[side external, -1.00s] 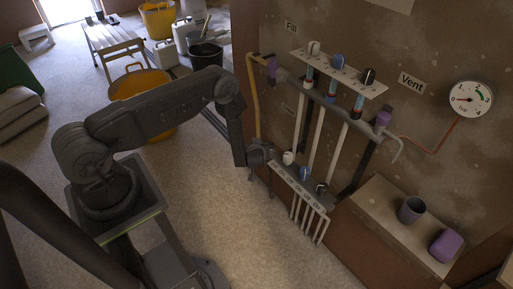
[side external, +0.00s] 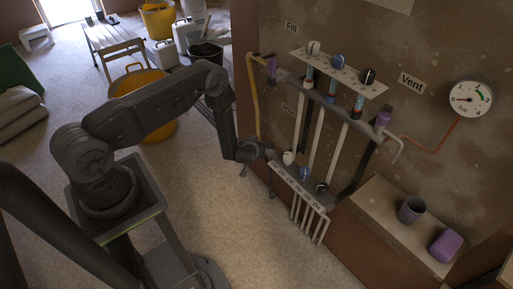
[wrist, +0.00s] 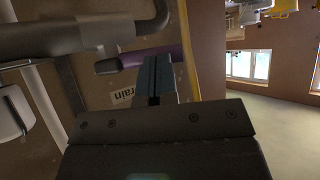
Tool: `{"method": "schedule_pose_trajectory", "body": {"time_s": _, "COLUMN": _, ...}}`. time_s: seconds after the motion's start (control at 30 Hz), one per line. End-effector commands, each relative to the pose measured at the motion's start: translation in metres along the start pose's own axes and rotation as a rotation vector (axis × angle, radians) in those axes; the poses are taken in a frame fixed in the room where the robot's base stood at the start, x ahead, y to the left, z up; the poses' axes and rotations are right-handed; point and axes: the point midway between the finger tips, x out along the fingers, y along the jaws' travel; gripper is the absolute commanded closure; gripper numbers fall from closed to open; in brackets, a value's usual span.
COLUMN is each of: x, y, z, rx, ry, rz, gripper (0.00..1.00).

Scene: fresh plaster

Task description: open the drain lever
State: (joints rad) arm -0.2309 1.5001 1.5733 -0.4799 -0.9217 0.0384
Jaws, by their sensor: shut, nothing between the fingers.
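In the wrist view a purple bar (wrist: 172,51) with a dark end lies behind my fingertips, above a partly hidden label (wrist: 124,96) reading "rain".
A lower manifold (side external: 298,188) with several white pipes stands right of my gripper. Upright tubes join it to the upper rail (side external: 338,71). Another purple handle (side external: 383,118) is near the Vent label (side external: 411,83).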

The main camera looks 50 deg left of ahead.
Motion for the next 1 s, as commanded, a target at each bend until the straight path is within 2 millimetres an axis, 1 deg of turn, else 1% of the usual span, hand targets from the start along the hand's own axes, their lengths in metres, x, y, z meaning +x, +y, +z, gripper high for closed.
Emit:
{"method": "schedule_pose_trajectory", "body": {"time_s": 0.07, "x": 0.004, "y": -0.005, "z": -0.003, "rx": 0.033, "ry": 0.001, "rz": 0.050, "gripper": 1.00}}
{"method": "schedule_pose_trajectory", "body": {"time_s": 0.33, "x": 0.017, "y": -0.009, "z": -0.011, "rx": 0.173, "ry": 0.001, "rz": 0.259, "gripper": 1.00}}
{"method": "schedule_pose_trajectory", "body": {"time_s": 0.7, "x": 0.030, "y": -0.007, "z": -0.019, "rx": 0.175, "ry": 0.000, "rz": 0.264, "gripper": 1.00}}
{"method": "schedule_pose_trajectory", "body": {"time_s": 1.0, "x": 0.035, "y": -0.006, "z": -0.023, "rx": 0.175, "ry": -0.001, "rz": 0.264, "gripper": 1.00}}
